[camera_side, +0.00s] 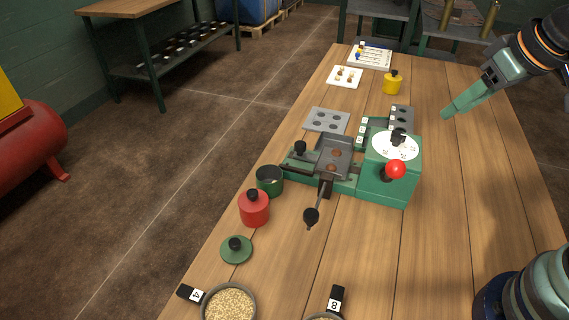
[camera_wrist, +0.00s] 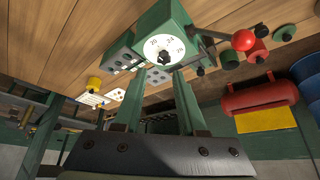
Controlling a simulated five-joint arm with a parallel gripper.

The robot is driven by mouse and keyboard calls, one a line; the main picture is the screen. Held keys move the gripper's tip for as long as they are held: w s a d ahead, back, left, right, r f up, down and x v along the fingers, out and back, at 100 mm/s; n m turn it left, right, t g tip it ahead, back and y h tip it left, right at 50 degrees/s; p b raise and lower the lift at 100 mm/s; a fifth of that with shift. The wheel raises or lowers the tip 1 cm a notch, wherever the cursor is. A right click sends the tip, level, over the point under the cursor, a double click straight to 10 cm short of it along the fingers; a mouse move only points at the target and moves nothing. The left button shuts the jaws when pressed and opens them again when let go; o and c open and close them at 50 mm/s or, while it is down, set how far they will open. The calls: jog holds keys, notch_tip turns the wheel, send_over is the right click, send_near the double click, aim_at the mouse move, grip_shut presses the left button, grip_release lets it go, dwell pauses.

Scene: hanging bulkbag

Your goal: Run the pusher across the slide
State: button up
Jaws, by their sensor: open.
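A green machine (camera_side: 388,184) stands on the wooden table, with a white dial (camera_side: 396,146) and a red ball knob (camera_side: 396,169). A dark grey slide tray (camera_side: 335,150) with two brown round pieces extends to its left. A black-knobbed part, apparently the pusher (camera_side: 300,148), stands upright at the tray's left end. A handle with a black knob (camera_side: 311,215) sticks out towards the front. My gripper (camera_side: 446,113) is raised right of the machine, apart from it. In the wrist view my gripper (camera_wrist: 160,72) is open and empty, with the dial (camera_wrist: 165,49) beyond its fingertips.
A green pot (camera_side: 269,181), a red lidded pot (camera_side: 254,208) and a green lid (camera_side: 236,249) stand left of the machine. A grain bowl (camera_side: 229,303) is at the front. A yellow pot (camera_side: 393,83) and grey plate (camera_side: 326,120) lie farther back.

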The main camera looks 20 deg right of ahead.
jog(key=shift+o, duration=0.3)
jog(key=o, duration=0.4)
jog(key=shift+c, duration=0.2)
jog(key=g, duration=0.6)
send_over(311, 213)
notch_tip(311, 213, down, 6)
notch_tip(311, 213, down, 12)
jog(key=shift+r, duration=0.1)
grip_shut()
jog(key=shift+r, duration=0.1)
